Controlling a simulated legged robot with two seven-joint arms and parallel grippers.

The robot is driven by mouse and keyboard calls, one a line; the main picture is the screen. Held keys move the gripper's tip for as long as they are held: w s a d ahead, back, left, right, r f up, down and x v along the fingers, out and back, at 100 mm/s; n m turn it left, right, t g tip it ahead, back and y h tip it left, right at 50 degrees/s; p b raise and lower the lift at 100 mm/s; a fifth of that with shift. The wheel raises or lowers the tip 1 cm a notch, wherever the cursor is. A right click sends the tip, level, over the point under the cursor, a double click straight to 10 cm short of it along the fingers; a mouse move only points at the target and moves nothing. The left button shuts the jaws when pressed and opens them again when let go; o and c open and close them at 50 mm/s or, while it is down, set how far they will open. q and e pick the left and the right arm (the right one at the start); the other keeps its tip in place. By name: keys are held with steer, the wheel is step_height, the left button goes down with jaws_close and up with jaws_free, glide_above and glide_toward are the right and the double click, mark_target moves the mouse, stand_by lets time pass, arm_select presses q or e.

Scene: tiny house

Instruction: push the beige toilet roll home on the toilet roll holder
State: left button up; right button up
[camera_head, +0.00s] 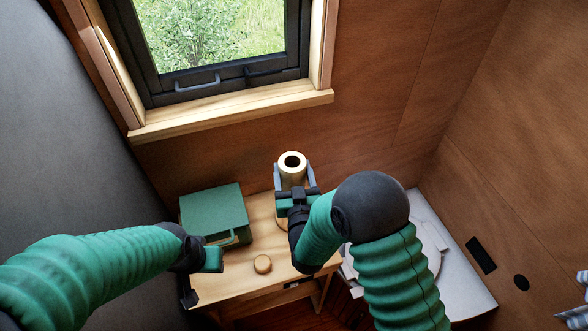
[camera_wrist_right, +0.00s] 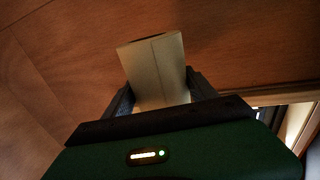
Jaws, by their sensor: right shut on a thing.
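The beige toilet roll (camera_head: 292,172) stands roughly upright over the wooden table, its dark core opening facing up. My right gripper (camera_head: 295,181) is shut on it, one finger on each side. In the right wrist view the roll (camera_wrist_right: 156,72) shows between both fingers and sticks out beyond their tips. Of the toilet roll holder, only what may be a bit of its wooden base (camera_head: 281,224) shows below the gripper. The rest is hidden, so I cannot tell how far down the roll sits. My left gripper (camera_head: 200,279) is by the table's left front edge, its jaws unclear.
A green box (camera_head: 213,214) stands on the table (camera_head: 238,287) at the left. A white toilet (camera_head: 435,250) is at the right, partly behind my arm. The wall and window sill (camera_head: 235,113) are behind.

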step_height(320, 180, down, 4)
steer(key=shift+w+d+r+b, duration=0.1)
steer(key=shift+w+r+b, duration=0.05)
steer(key=shift+b, duration=1.05)
steer(key=shift+w+d+f, duration=0.1)
steer(key=shift+f, duration=0.1)
steer(key=shift+d, duration=0.1)
steer(key=shift+r, duration=0.15)
steer(key=shift+a, duration=0.2)
steer(key=shift+d+b, duration=0.1)
steer(key=shift+b, duration=0.2)
steer(key=shift+d, duration=0.1)
